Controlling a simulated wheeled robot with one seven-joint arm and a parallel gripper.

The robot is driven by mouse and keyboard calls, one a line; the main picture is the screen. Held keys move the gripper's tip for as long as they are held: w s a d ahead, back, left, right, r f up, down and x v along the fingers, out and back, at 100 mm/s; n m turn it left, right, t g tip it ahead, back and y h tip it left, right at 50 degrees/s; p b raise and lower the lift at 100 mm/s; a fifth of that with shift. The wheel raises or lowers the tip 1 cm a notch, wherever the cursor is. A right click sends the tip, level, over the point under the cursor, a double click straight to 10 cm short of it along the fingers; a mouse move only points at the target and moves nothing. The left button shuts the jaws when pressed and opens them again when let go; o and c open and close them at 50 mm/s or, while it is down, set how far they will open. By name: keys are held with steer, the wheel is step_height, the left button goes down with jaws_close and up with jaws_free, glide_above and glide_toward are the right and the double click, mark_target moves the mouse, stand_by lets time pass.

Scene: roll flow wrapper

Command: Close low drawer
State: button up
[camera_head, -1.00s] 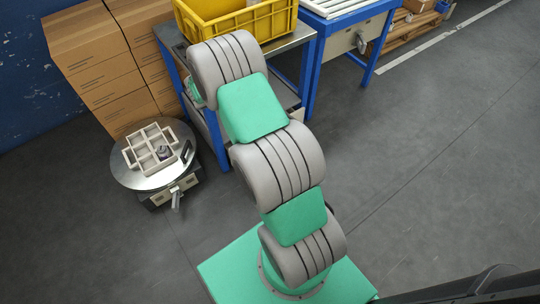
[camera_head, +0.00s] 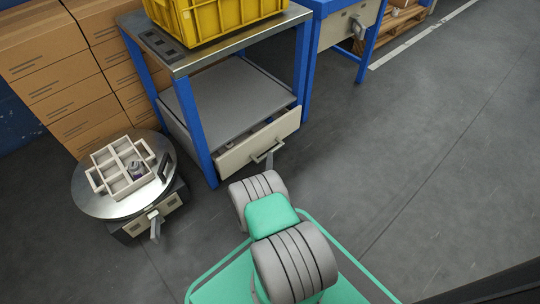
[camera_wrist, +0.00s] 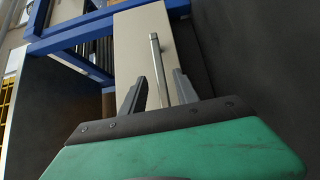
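The low drawer (camera_head: 240,152) sits under the steel-topped table with blue legs. Its beige front stands out from the frame on the right side, and a little of its inside shows, so it is partly open. Its bar handle (camera_head: 267,154) sticks out from the front. In the wrist view the drawer front (camera_wrist: 135,45) is ahead, with the handle (camera_wrist: 158,60) pointing towards me. My gripper (camera_wrist: 160,78) is open, its two dark fingers on either side of the handle bar. Whether they touch it I cannot tell.
A yellow crate (camera_head: 213,18) stands on the table (camera_head: 180,62). A round stand (camera_head: 88,200) with a divided tray (camera_head: 108,178) is at the left, near cardboard boxes (camera_head: 55,85). Another blue table (camera_head: 335,28) is at the back. The floor to the right is clear.

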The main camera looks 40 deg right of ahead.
steer(key=x, duration=0.3)
steer(key=shift+w+d, duration=0.1)
steer(key=shift+d, duration=0.05)
steer(key=shift+c, duration=0.3)
jaws_close()
stand_by(0.9)
